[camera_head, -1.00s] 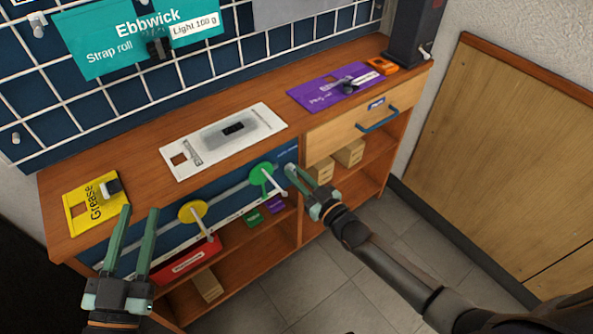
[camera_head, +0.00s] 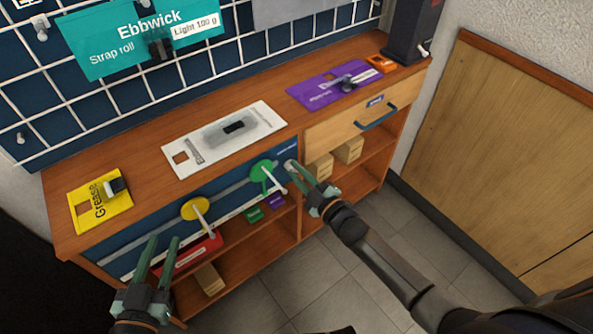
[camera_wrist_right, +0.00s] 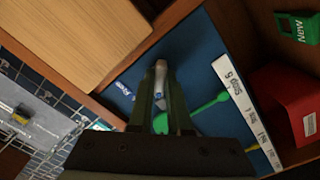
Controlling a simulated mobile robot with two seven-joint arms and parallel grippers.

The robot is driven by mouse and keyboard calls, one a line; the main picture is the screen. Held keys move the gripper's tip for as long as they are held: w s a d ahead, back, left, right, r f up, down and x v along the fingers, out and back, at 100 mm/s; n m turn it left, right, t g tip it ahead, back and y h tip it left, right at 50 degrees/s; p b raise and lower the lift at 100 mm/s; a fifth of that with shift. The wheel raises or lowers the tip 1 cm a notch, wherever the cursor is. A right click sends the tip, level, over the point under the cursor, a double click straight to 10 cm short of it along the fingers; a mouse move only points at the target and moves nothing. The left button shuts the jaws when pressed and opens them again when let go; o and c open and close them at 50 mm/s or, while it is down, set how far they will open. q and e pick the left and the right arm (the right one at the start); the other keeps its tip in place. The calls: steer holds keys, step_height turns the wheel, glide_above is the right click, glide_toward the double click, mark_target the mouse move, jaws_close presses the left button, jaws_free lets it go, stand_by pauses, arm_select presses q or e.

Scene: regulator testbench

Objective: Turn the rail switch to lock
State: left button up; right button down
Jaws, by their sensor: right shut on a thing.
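A pale grey lever, apparently the rail switch (camera_wrist_right: 160,72), stands out from the blue panel beside a small white-lettered label (camera_wrist_right: 123,90) in the right wrist view. My right gripper (camera_wrist_right: 160,100) has its fingers closed around it; it also shows in the head view (camera_head: 303,178) at the panel's right end, where the fingers mostly hide the switch. The lever's exact angle is hard to tell. My left gripper (camera_head: 161,252) is open and empty, in front of the panel's left part.
The green switch (camera_head: 263,171) is close to my right gripper, with the yellow switch (camera_head: 195,209) further left. A drawer with a blue handle (camera_head: 377,118) is to the right. A white plate (camera_head: 222,140) lies on the bench.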

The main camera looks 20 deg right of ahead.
arm_select(q)
steer(key=shift+f, duration=0.1)
stand_by(0.4)
arm_select(e)
steer(key=c, duration=0.9)
jaws_free()
steer(key=shift+o, duration=0.2)
steer(key=shift+s+d, duration=0.1)
steer(key=shift+s, duration=0.15)
arm_select(q)
steer(key=s+f+n+g+p, duration=0.1)
steer(key=s+f+g, duration=0.2)
steer(key=f, duration=0.3)
steer(key=s+f+g+y+p, duration=0.1)
steer(key=s+f+g, duration=0.2)
steer(key=f, duration=0.4)
steer(key=shift+s+d+n+g+p, duration=0.15)
steer(key=shift+s+n+g+p, duration=0.2)
steer(key=shift+s, duration=0.4)
arm_select(e)
steer(key=v, duration=1.2)
